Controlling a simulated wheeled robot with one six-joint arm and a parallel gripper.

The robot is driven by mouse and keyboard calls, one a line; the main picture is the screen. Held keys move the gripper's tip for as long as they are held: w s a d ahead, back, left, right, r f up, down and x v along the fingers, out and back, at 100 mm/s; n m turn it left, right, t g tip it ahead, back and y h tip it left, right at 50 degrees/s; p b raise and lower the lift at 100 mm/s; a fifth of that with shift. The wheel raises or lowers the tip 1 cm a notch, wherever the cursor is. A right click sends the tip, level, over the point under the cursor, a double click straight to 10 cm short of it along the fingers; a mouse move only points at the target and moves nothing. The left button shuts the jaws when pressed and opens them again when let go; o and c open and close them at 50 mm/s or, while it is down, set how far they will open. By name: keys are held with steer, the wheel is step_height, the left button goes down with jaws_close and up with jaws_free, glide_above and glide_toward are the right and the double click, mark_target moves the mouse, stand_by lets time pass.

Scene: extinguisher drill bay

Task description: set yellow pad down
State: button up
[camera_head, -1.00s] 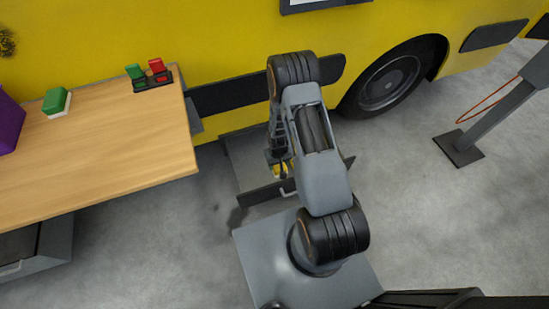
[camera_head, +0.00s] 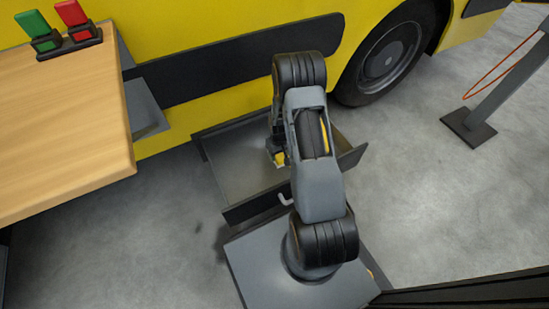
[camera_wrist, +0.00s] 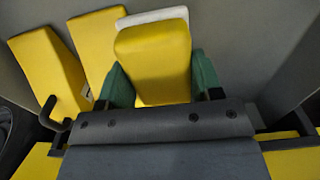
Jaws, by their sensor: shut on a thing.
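The yellow pad (camera_wrist: 153,65), with a white layer along its far edge, sits between the green-tipped fingers of my gripper (camera_wrist: 160,85) in the wrist view. The fingers are shut on its sides. In the head view my gripper (camera_head: 277,155) hangs over the open grey drawer (camera_head: 232,176), with a small bit of yellow at its tip. My arm hides part of the drawer. I cannot tell whether the held pad touches the drawer floor. Two other yellow block-like shapes (camera_wrist: 48,70) (camera_wrist: 98,42) lie to the left of the held pad in the wrist view.
A wooden worktop (camera_head: 70,130) is at the left, with a green piece (camera_head: 36,28) and a red piece (camera_head: 75,18) in dark holders. The yellow vehicle (camera_head: 200,30) stands behind the drawer. A grey post (camera_head: 500,90) stands at the right. The drawer's left part looks clear.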

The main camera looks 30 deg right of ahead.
mark_target(278, 170)
step_height(278, 170, down, 10)
steer(key=b, duration=0.5)
steer(key=shift+a+f, duration=0.1)
steer(key=o, duration=0.6)
steer(key=shift+c, duration=0.2)
